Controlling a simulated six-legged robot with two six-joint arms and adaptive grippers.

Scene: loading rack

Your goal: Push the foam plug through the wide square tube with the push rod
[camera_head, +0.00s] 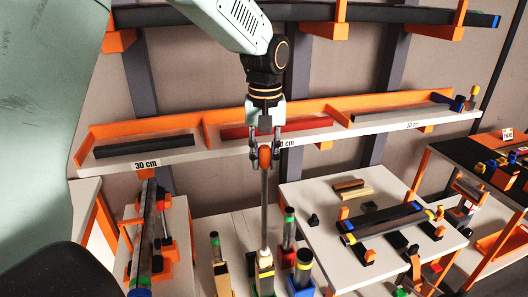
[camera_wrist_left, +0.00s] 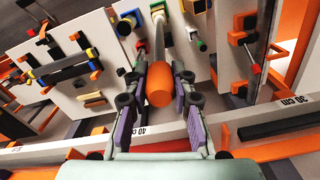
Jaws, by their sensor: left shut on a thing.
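My left gripper (camera_head: 265,152) hangs at the middle of the head view, with its fingers shut on the orange handle of the push rod (camera_head: 264,205). The orange handle (camera_wrist_left: 160,92) also shows between the fingers in the left wrist view. The grey shaft points down, close to upright. Its lower end meets the top of a pale square tube (camera_head: 265,270) with a yellow part at its base, standing on the white table. I cannot tell how far the rod is inside it. I cannot make out the foam plug. My right gripper is not in view.
A dark tube lies on supports on the right table (camera_head: 300,195). An orange-edged shelf (camera_head: 345,128) runs behind.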

